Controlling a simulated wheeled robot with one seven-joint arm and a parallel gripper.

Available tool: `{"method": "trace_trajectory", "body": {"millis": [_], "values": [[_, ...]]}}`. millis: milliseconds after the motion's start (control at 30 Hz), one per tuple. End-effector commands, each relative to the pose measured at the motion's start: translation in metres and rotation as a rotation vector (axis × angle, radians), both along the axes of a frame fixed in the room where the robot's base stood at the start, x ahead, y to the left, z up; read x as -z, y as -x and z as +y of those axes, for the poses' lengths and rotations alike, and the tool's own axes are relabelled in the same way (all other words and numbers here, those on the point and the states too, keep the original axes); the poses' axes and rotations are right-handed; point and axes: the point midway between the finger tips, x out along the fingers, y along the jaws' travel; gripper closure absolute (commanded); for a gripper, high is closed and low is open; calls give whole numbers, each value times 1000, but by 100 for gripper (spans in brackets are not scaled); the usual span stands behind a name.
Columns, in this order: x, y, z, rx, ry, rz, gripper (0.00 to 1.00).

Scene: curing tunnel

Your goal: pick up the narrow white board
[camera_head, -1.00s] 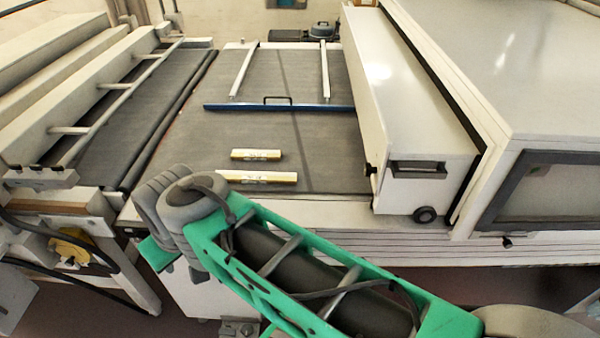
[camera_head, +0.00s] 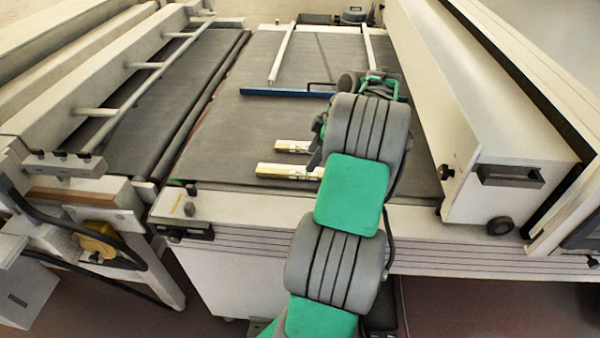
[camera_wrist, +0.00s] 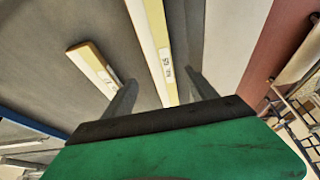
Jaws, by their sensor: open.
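Two pale boards with yellowish faces lie side by side on the grey belt. The nearer, longer board (camera_head: 285,171) also shows in the wrist view (camera_wrist: 153,45), where it runs between my fingers. The farther, shorter board (camera_head: 290,146) shows to the left in the wrist view (camera_wrist: 92,66), beside my left finger. I cannot tell which one is the narrow white board. My gripper (camera_wrist: 160,80) is open and empty, with a finger on each side of the longer board. I cannot tell how high it is above the belt. In the head view my arm hides the boards' right ends.
A blue bar (camera_head: 275,92) with two pale rails lies across the belt (camera_head: 235,130) beyond the boards. A large white housing (camera_head: 490,110) stands to the right. A roller frame (camera_head: 150,65) borders the left. The belt left of the boards is clear.

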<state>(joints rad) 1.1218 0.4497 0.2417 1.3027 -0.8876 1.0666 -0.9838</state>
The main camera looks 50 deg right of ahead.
Motion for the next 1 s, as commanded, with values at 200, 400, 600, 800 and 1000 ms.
{"method": "trace_trajectory", "body": {"millis": [200,400,600,800,1000], "values": [[34,-7,11,1,-4,3,34],[52,-12,14,3,0,2,34],[52,-12,14,3,0,2,38],[51,-13,14,3,0,1,54],[51,-13,14,3,0,1,70]]}}
